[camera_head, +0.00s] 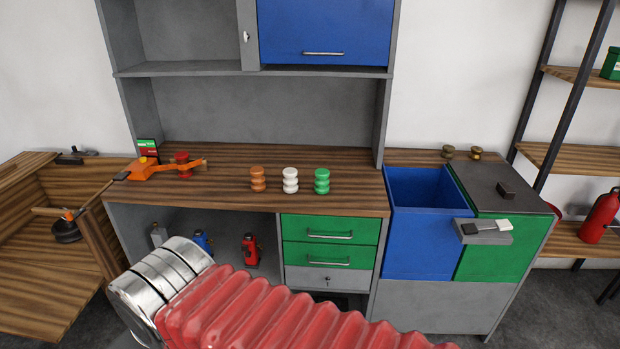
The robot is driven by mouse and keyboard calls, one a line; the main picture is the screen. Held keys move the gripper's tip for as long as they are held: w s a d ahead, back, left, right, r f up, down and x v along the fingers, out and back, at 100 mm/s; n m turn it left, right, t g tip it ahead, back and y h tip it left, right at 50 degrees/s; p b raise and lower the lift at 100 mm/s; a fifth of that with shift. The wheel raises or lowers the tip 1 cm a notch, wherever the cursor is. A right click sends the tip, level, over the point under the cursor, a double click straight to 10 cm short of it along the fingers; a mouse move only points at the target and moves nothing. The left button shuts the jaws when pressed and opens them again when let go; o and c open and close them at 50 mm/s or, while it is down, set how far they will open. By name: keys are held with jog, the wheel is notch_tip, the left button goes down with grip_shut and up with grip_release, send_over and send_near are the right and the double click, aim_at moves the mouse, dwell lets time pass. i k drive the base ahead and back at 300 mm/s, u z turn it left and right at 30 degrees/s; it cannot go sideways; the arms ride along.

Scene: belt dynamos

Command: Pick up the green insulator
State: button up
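The green insulator (322,181) stands upright on the wooden worktop (240,200), the rightmost of three ribbed insulators in a row. A white insulator (290,180) stands just left of it, with a small gap between them. A brown-orange insulator (257,179) stands further left. Nothing covers the green one. My arm's red ribbed sleeve and silver joint cross the bottom of the view, in front of and below the worktop. My gripper's fingers do not show.
An orange device (150,170) with a red knob sits at the worktop's left. Shelves and a blue cupboard (325,30) hang above the back. A blue open bin (425,235) and a green bin (510,245) stand at the right. Worktop around the insulators is clear.

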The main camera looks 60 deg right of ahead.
aim_at(320, 187)
jog(key=z, duration=0.35)
jog(key=i, duration=0.75)
jog(key=z, duration=0.85)
jog(key=i, duration=0.65)
jog(key=z, duration=0.4)
